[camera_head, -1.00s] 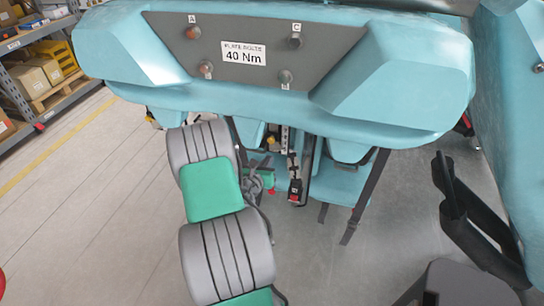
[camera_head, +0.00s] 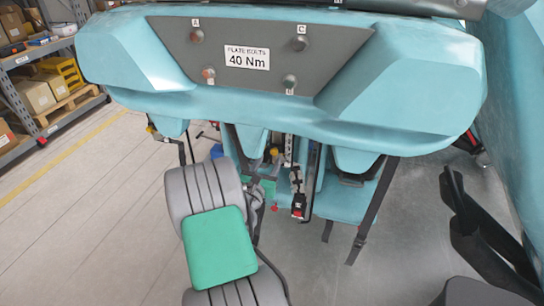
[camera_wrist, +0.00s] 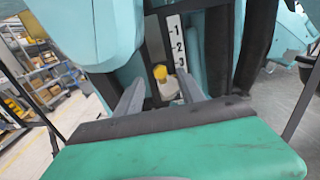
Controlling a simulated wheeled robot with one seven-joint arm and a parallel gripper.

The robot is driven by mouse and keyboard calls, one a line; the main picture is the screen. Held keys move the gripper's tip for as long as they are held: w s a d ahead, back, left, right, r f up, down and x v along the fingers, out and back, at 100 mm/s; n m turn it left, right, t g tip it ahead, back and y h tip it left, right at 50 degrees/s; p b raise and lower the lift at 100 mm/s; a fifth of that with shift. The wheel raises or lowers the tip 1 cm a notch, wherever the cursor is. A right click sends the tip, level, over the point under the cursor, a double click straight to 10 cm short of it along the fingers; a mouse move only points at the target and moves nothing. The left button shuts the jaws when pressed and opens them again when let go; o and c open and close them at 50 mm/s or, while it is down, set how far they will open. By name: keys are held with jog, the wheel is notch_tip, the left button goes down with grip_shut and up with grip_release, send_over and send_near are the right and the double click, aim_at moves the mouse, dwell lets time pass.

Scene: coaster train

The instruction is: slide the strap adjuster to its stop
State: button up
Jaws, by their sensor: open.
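In the wrist view, a yellow knob on a pale body (camera_wrist: 161,76) sits at the lower end of a white scale marked 1, 2, 3 (camera_wrist: 176,42). I cannot tell for sure whether this is the strap adjuster. My gripper (camera_wrist: 160,88) is open, its two grey fingers pointing toward the knob, one on each side in the picture. The gap in depth cannot be judged. In the head view, the yellow knob (camera_head: 274,152) shows small beside the scale (camera_head: 288,150); my arm largely hides my gripper there.
A teal seat back with a bolt label (camera_head: 247,57) spans the top of the head view. A black buckle with red (camera_head: 299,205) and a hanging dark strap (camera_head: 369,218) are nearby. Shelves (camera_head: 42,75) stand at left; floor there is clear.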

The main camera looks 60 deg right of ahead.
aim_at(275, 152)
jog(key=d, duration=0.4)
jog(key=shift+w, duration=0.35)
grip_shut()
dwell(1.0)
